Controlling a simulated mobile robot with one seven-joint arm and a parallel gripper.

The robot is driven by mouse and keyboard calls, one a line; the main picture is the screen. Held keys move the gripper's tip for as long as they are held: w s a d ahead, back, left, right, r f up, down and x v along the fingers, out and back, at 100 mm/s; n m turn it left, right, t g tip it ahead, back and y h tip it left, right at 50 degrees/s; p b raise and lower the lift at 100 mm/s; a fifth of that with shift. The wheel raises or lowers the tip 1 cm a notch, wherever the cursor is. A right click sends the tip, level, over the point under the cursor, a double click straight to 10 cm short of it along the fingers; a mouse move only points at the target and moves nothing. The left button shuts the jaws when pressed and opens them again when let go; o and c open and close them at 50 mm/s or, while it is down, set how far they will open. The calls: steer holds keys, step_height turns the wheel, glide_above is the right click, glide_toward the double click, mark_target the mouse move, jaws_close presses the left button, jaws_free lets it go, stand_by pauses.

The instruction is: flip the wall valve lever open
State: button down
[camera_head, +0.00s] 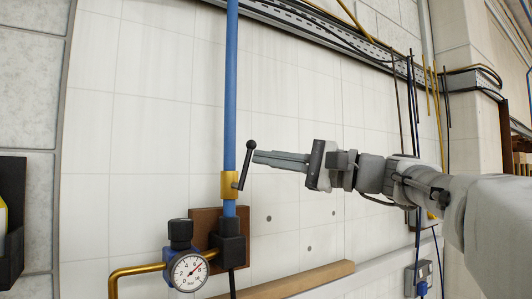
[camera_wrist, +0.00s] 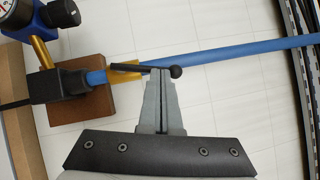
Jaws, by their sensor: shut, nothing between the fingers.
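The valve has a brass body (camera_head: 229,185) on a vertical blue pipe (camera_head: 231,90). Its black lever (camera_head: 245,167) rises from the brass body, tilted slightly right of the pipe, with a ball knob at its top end. My gripper (camera_head: 256,157) is shut and empty, coming from the right, with its tips right beside the lever just below the knob. In the wrist view the lever (camera_wrist: 134,69) and its knob (camera_wrist: 176,71) lie across the ends of the closed fingers (camera_wrist: 159,72). I cannot tell whether they touch. The brass body (camera_wrist: 122,70) is partly hidden behind the lever.
A pressure gauge (camera_head: 188,272) with a brass pipe (camera_head: 135,270) sits below left of the valve. A brown block (camera_head: 205,222) backs the lower fitting. A wooden rail (camera_head: 300,282) runs along the bottom. Cables hang at right (camera_head: 413,110). The white panel around the lever is mostly clear.

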steer(key=shift+a, duration=0.15)
steer(key=shift+s+a+r+n+g+h, duration=0.25)
steer(key=shift+a+n+h, duration=0.1)
steer(key=shift+n, duration=0.2)
steer(key=shift+s+a+r+n+g+h, duration=0.15)
steer(key=shift+s+a+n+g+h, duration=0.15)
steer(key=shift+n, duration=0.25)
steer(key=shift+w, duration=0.1)
